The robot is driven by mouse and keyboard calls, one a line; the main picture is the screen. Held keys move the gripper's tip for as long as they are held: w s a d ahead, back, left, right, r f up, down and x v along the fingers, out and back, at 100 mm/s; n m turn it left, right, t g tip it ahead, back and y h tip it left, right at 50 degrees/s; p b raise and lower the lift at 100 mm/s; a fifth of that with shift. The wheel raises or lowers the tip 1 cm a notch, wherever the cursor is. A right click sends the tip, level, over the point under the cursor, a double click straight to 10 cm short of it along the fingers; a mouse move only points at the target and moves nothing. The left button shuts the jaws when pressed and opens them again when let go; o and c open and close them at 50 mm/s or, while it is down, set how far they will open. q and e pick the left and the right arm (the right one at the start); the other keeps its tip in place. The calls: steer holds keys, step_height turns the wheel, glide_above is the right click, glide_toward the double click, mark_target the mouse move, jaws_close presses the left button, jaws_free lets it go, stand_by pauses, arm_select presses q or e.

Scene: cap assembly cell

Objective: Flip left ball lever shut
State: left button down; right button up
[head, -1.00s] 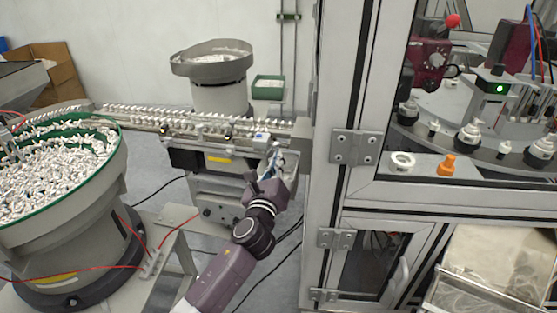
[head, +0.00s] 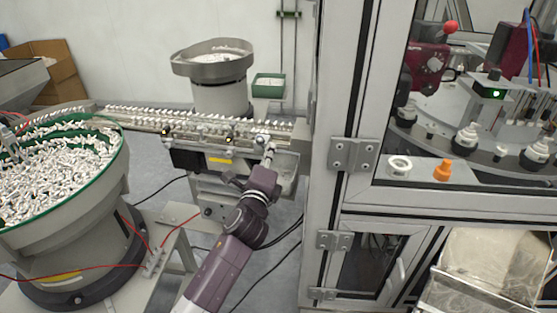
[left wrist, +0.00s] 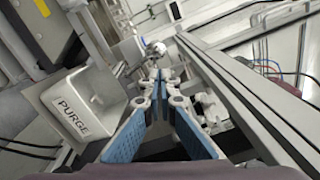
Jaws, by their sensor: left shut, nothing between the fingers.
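My left gripper (head: 267,143) reaches up to the front of the conveyor rail in the head view. In the left wrist view my left gripper (left wrist: 160,75) has its blue-padded fingers brought together at the tips, with nothing between them. A pale grey ball (left wrist: 156,48) shows just beyond the fingertips; whether they touch it I cannot tell. It looks like a lever's ball end, but its stem and the lever's position are hidden. In the head view the gripper covers this spot. My right gripper is not in view.
The conveyor rail (head: 185,122) runs left, full of small white parts. A green-rimmed bowl feeder (head: 65,215) stands at left. The cabinet frame (head: 350,120) rises close on the right.

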arm_select(q)
steer(key=shift+a+r+n, duration=0.25)
steer(key=shift+a+n, duration=0.15)
steer(key=shift+n, duration=0.7)
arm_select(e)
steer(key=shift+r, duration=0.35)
arm_select(q)
steer(key=shift+f, duration=0.1)
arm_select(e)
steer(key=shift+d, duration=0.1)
